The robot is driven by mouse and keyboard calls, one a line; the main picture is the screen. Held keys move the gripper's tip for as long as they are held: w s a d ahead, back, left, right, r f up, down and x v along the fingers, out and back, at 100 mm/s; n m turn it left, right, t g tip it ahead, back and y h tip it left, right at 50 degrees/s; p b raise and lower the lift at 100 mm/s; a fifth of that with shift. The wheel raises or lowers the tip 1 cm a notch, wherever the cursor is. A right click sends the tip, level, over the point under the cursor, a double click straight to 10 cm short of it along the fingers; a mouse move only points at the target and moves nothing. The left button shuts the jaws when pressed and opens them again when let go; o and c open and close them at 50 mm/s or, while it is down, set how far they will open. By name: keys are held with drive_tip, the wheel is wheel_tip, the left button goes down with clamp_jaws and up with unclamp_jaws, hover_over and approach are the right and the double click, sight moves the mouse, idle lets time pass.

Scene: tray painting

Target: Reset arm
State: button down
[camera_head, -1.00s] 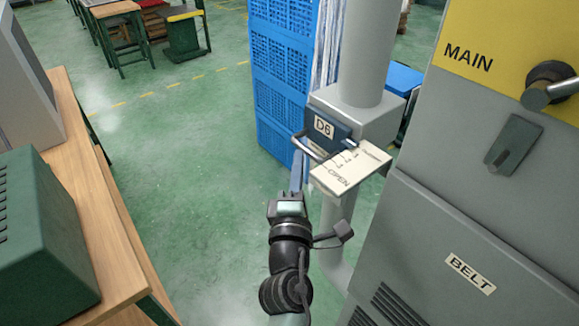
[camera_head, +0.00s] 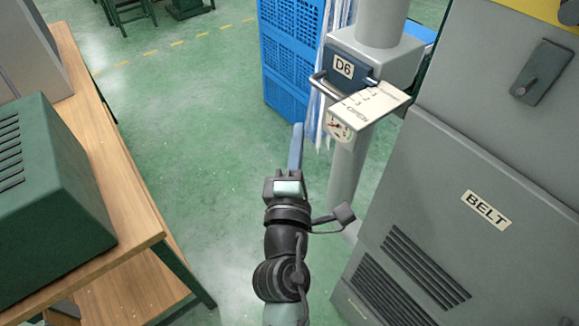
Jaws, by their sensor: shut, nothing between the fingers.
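My gripper (camera_head: 295,150) is at the middle of the head view, at the end of my dark arm, pointing away from me. Its blue fingers look closed together with nothing between them. It is to the left of the D6 damper unit (camera_head: 343,69) on the grey pipe and apart from its handle (camera_head: 322,87).
A grey cabinet (camera_head: 488,140) labelled BELT fills the right side. A wooden bench (camera_head: 125,185) with a green metal box (camera_head: 50,190) stands at left. Blue crates (camera_head: 285,60) are stacked behind. Green floor (camera_head: 195,130) between bench and crates is clear.

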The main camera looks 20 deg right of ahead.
drive_tip(key=b+v, duration=0.1)
drive_tip(key=v, duration=0.3)
drive_tip(key=shift+s+a, duration=0.15)
drive_tip(key=shift+s, duration=0.1)
wheel_tip(320, 180, up, 22)
drive_tip(key=w+a+m+t+p, duration=0.1)
drive_tip(key=a+m+t+p, duration=0.15)
drive_tip(key=m, duration=0.65)
drive_tip(key=s+a+r+m+t+y, duration=0.2)
drive_tip(key=s+r, duration=0.1)
drive_tip(key=r, duration=0.4)
drive_tip(key=s+a+r+m+t+y, duration=0.2)
drive_tip(key=s+a+r+y, duration=0.1)
drive_tip(key=r, duration=0.5)
drive_tip(key=s+a+r+m+t+y+p, duration=0.1)
drive_tip(key=s+a+r+m+t+y, duration=0.1)
drive_tip(key=r, duration=0.6)
drive_tip(key=shift+s+a+t, duration=0.35)
drive_tip(key=shift+s+a, duration=0.3)
drive_tip(key=shift+s, duration=0.05)
drive_tip(key=shift+f, duration=0.1)
